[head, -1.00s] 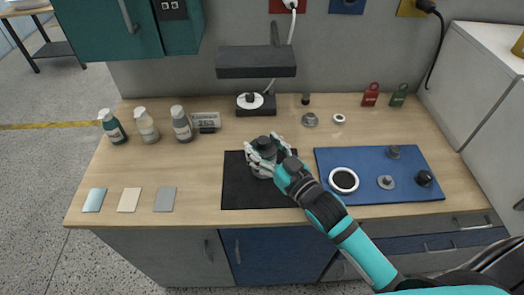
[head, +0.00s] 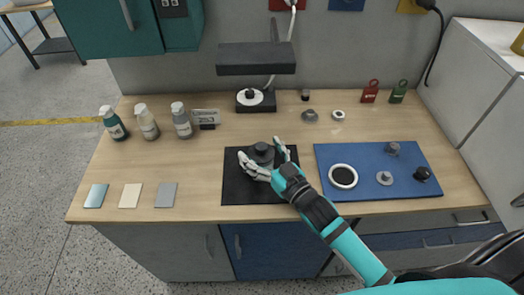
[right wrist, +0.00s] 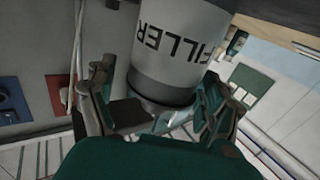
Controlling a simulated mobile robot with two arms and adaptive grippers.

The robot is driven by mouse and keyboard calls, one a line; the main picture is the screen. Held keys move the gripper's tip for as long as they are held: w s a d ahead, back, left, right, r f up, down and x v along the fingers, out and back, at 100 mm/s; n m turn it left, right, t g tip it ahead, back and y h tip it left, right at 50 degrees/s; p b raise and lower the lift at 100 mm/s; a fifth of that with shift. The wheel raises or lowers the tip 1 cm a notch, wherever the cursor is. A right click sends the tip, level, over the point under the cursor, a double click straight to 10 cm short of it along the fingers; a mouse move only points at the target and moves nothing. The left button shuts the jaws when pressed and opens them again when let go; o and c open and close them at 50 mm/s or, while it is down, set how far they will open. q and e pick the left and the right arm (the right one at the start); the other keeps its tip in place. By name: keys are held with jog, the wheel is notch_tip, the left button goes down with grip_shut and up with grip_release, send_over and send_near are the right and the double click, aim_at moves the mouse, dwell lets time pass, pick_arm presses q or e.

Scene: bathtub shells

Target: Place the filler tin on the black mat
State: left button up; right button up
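The filler tin (head: 262,152), with a dark top, stands upright on the black mat (head: 237,190), toward the mat's upper middle. In the right wrist view the tin (right wrist: 180,50) is pale grey with dark FILLER lettering. My right gripper (head: 262,157) is open around the tin, with a finger spread to either side. The right wrist view shows the gripper (right wrist: 155,100) with its fingers apart and the tin between them. The tin's lower part is partly hidden in the head view. My left gripper is not in view.
A blue mat (head: 400,182) with a white ring and small parts lies to the right. Several bottles (head: 148,122) stand at the back left, and flat cards (head: 130,196) lie at the front left. A lamp-like dark bar (head: 256,58) hangs over the back.

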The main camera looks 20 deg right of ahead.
jog(key=shift+s, duration=0.1)
jog(key=b+v, duration=0.2)
jog(key=v, duration=0.8)
jog(key=shift+s+d, duration=0.15)
jog(key=shift+s, duration=0.1)
jog(key=shift+s+d+r, duration=0.1)
jog(key=shift+s+d, duration=0.1)
jog(key=shift+s, duration=0.4)
